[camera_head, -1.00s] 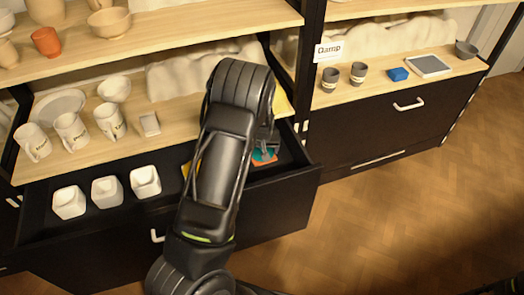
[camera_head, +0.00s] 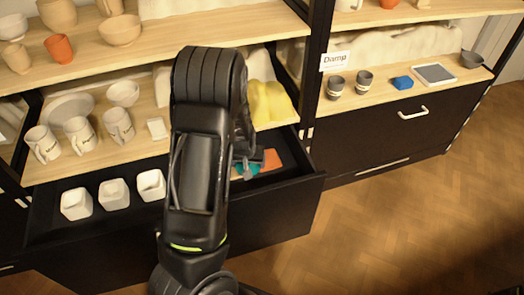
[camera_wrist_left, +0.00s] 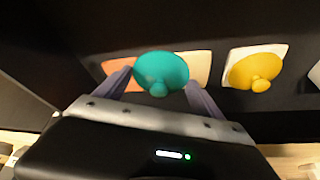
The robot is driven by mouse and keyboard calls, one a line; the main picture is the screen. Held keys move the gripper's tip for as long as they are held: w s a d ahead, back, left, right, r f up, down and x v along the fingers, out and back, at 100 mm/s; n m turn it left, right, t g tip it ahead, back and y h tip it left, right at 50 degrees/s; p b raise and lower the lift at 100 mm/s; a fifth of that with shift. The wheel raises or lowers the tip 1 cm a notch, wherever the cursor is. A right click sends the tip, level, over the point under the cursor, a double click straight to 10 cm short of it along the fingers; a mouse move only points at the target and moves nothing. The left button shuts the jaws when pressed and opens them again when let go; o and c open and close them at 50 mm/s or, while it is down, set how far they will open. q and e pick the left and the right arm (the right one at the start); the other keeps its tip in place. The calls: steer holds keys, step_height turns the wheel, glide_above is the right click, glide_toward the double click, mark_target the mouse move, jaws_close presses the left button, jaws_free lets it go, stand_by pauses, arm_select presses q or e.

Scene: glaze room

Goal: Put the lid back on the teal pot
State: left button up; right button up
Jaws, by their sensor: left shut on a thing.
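The teal lid (camera_wrist_left: 163,68), round with a small knob, is between the fingers of my left gripper (camera_wrist_left: 160,82), which is shut on it. I cannot tell the gap between lid and tile. I see no teal pot; my arm hides part of the shelf and drawer. My right gripper is not in view.
A yellow lid (camera_wrist_left: 255,72) lies on a pale tile in the drawer. White cups (camera_head: 115,194) stand at the drawer's left. Mugs (camera_head: 80,136) and a lumpy yellow object (camera_head: 268,102) are on the shelf above. The dark drawer front (camera_head: 270,212) is a raised edge.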

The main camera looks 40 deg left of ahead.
arm_select(q)
steer(key=s, duration=0.3)
steer(key=s+a, duration=0.1)
steer(key=s, duration=0.4)
steer(key=shift+s+a, duration=0.15)
steer(key=shift+s, duration=0.25)
